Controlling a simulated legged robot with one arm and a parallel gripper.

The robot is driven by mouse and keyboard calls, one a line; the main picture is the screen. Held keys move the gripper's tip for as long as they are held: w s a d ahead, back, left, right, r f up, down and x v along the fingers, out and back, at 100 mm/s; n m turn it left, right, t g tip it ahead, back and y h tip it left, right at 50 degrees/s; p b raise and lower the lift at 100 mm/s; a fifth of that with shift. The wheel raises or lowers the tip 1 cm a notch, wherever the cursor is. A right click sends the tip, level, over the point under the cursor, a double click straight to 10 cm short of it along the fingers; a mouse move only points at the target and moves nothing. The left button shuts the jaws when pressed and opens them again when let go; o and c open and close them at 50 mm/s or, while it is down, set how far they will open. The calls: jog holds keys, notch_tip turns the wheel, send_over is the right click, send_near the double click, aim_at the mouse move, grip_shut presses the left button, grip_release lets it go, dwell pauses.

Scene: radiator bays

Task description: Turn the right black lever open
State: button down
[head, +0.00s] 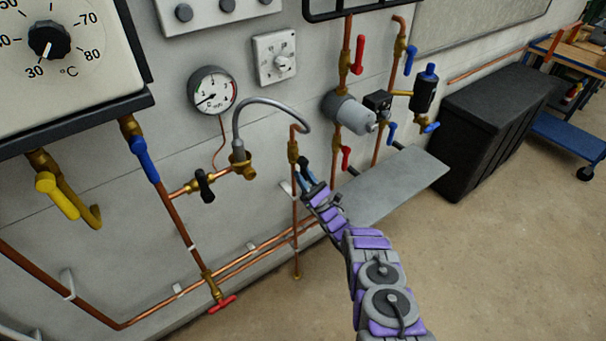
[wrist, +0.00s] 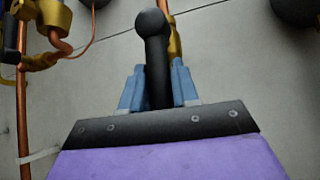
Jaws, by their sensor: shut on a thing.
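My gripper (head: 306,178) is shut on this lever. The fingers hide its lower part, and little of the valve shows. The left black lever (head: 204,186) is on another brass valve, left of the hose, apart from my gripper.
A pressure gauge (head: 212,90) and the grey hose (head: 275,104) are above and left. Red levers (head: 358,55) and a grey pump (head: 350,114) are to the right. A grey shelf (head: 395,185) is right of my arm. A black bin (head: 490,125) stands farther right; the floor is open.

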dwell(0.3)
jog(key=c, duration=1)
grip_release()
jog(key=shift+w, duration=0.1)
jog(key=shift+o, duration=0.2)
